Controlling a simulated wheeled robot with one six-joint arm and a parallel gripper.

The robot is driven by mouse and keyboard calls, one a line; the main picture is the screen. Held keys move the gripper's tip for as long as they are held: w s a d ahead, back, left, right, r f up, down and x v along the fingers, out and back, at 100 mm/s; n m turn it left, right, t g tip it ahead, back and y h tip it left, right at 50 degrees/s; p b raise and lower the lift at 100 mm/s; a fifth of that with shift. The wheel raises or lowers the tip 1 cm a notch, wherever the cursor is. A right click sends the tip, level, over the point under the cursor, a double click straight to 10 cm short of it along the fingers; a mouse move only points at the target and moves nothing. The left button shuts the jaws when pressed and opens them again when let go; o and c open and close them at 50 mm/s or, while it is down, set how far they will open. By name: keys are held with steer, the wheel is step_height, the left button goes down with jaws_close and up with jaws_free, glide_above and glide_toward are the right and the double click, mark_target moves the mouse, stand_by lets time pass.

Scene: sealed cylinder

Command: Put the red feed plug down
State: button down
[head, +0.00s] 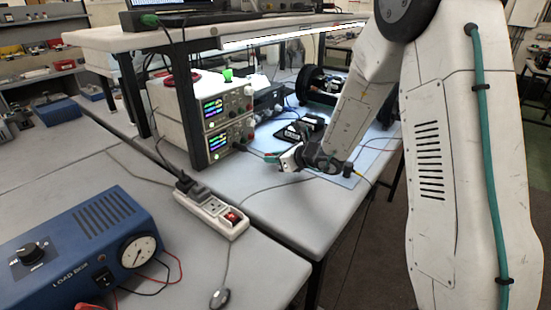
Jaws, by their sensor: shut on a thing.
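My gripper (287,160) is over the grey bench top, in front of the two stacked instruments and to their right. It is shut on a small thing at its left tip. A small red plug end (270,157) shows there, with a dark lead running left toward the lower instrument. The plug is tiny in this view, and the jaws hide part of it. I cannot tell whether it touches the bench.
Two stacked instruments (228,120) with lit screens stand left of my gripper. A white power strip (212,212) with a red switch lies nearer. A blue load box (80,250) is at lower left. Dark equipment (318,84) stands behind. Bare bench lies in front of my gripper.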

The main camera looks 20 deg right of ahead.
steer(key=shift+a+f, duration=0.15)
steer(key=shift+f, duration=0.2)
steer(key=shift+f, duration=0.6)
steer(key=c, duration=1.3)
jaws_free()
